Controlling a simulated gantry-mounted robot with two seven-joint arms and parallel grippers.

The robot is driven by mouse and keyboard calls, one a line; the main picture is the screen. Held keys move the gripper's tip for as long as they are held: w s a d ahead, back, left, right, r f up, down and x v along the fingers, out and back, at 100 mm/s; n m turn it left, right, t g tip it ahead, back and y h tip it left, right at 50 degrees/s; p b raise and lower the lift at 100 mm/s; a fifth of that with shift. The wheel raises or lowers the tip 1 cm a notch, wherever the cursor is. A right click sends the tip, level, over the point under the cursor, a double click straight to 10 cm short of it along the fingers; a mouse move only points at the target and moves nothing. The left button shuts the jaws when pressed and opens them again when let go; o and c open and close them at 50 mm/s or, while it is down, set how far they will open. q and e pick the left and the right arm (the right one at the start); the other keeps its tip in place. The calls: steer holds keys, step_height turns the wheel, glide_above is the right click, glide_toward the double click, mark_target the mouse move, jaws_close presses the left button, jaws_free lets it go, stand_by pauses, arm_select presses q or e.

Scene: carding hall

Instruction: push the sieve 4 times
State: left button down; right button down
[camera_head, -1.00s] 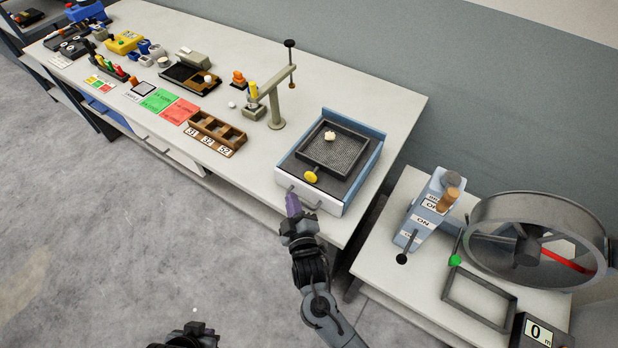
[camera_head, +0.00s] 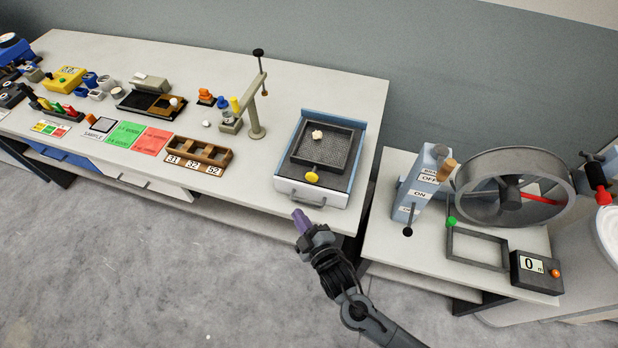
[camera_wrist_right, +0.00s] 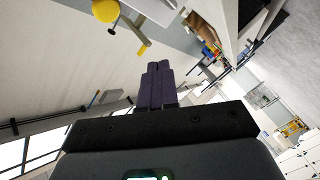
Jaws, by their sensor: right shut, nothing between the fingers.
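The sieve (camera_head: 342,137) is a square dark mesh tray. It lies in a blue and grey box (camera_head: 358,128), with a pale lump (camera_head: 317,135) on its mesh. A yellow knob (camera_head: 312,178) sits at its front side. My right gripper (camera_head: 298,214) is shut and empty, its purple fingers just in front of the box's front edge in the head view, apart from the knob. In the right wrist view the shut fingers (camera_wrist_right: 158,72) point up, and a round yellow knob (camera_wrist_right: 105,10) shows at the top edge. My left gripper is out of view.
A grey stand (camera_head: 254,105) with a tall post is left of the box. A wooden tray (camera_head: 199,150) with numbered compartments is further left. On the right table are a lever unit (camera_head: 424,180), a large drum (camera_head: 510,190) and a counter (camera_head: 536,270). The floor in front is clear.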

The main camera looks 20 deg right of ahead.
mark_target(311, 189)
steer(key=shift+w+d+b, duration=0.7)
steer(key=shift+w+d, duration=0.75)
steer(key=shift+w, duration=0.25)
steer(key=shift+w+d+b, duration=0.65)
steer(key=shift+w+d, duration=0.75)
steer(key=shift+w, duration=0.25)
steer(key=shift+w+d, duration=0.15)
steer(key=shift+w+d, duration=0.15)
steer(key=shift+w, duration=0.05)
